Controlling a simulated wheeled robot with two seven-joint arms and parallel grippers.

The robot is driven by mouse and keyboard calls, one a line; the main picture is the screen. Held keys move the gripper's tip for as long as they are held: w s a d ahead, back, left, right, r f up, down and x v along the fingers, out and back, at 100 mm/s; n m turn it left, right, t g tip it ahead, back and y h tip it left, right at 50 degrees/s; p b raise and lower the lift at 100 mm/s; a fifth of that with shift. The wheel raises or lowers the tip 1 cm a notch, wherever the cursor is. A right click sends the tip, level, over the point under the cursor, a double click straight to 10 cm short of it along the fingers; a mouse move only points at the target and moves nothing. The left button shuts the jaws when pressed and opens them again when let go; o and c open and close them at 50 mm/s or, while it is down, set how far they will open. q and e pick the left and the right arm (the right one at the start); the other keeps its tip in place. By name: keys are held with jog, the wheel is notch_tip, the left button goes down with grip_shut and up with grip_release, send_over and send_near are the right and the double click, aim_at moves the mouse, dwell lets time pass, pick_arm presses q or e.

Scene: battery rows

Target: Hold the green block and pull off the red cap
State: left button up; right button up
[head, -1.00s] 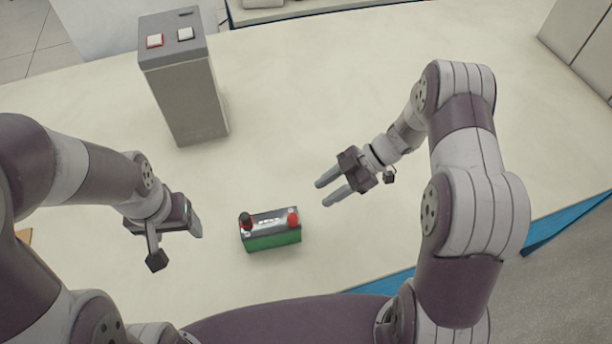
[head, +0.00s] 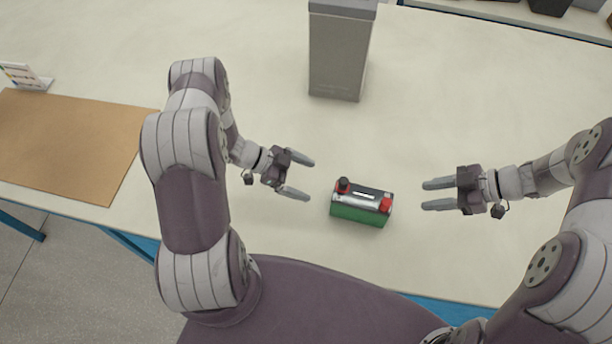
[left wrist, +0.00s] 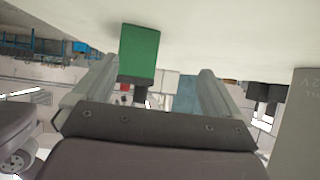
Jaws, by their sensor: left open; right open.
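The green block (head: 358,213) is a battery-like block with a grey top, standing on the pale table. The red cap (head: 385,205) sits at the right end of its top, and a black cap with some red at its base (head: 343,186) is at the left end. My left gripper (head: 305,178) is open and empty, just left of the block and facing it. In the left wrist view the green block (left wrist: 139,50) shows upside down ahead of the two fingers. My right gripper (head: 428,194) is open and empty, right of the block, with its fingers pointing at it. Neither gripper touches the block.
A tall grey box (head: 338,55) stands on the table (head: 260,90) behind the block. A brown mat (head: 65,140) and a small white stand (head: 25,77) are at the left. The table around the block is clear.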

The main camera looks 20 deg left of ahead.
aim_at(351, 198)
pick_arm(q)
jog(key=d, duration=0.4)
jog(key=d+m+g+h, duration=0.1)
jog(key=d, duration=0.4)
jog(key=d+f+h, duration=0.1)
jog(key=d, duration=0.3)
jog(key=shift+s+d+f+m+g, duration=0.1)
jog(key=shift+s+d+m+g, duration=0.15)
jog(key=shift+s+m+g, duration=0.1)
jog(key=shift+c, duration=0.3)
grip_shut()
